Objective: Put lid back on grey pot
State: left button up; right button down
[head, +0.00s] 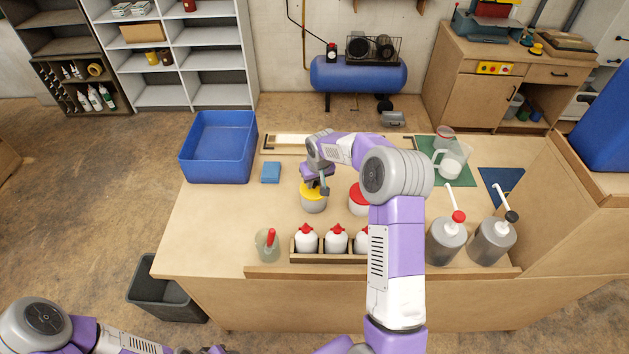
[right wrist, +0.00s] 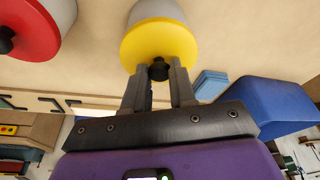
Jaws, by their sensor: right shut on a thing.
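The grey pot (head: 314,205) stands on the workbench left of centre, with the yellow lid (head: 309,192) over its mouth. In the right wrist view the yellow lid (right wrist: 158,42) lies squarely against the grey pot (right wrist: 157,10), with no clear gap between them. My right gripper (head: 318,184) is above the pot. In the right wrist view my right gripper (right wrist: 161,74) is shut on the lid's black knob (right wrist: 160,70). My left arm shows at the bottom left, but its gripper is out of frame.
A red-lidded pot (head: 357,200) stands just right of the grey pot, partly behind my right arm. A blue sponge-like block (head: 270,173) and a blue bin (head: 217,172) are to the left. Red-capped bottles (head: 336,240) stand in a wooden rack in front.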

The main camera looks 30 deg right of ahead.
dwell(0.4)
jog(key=c, duration=0.8)
grip_release()
jog(key=shift+c, duration=0.2)
jog(key=shift+o, duration=0.3)
jog(key=o, duration=0.4)
jog(key=shift+r+p, duration=2.15)
jog(key=shift+r, duration=1.3)
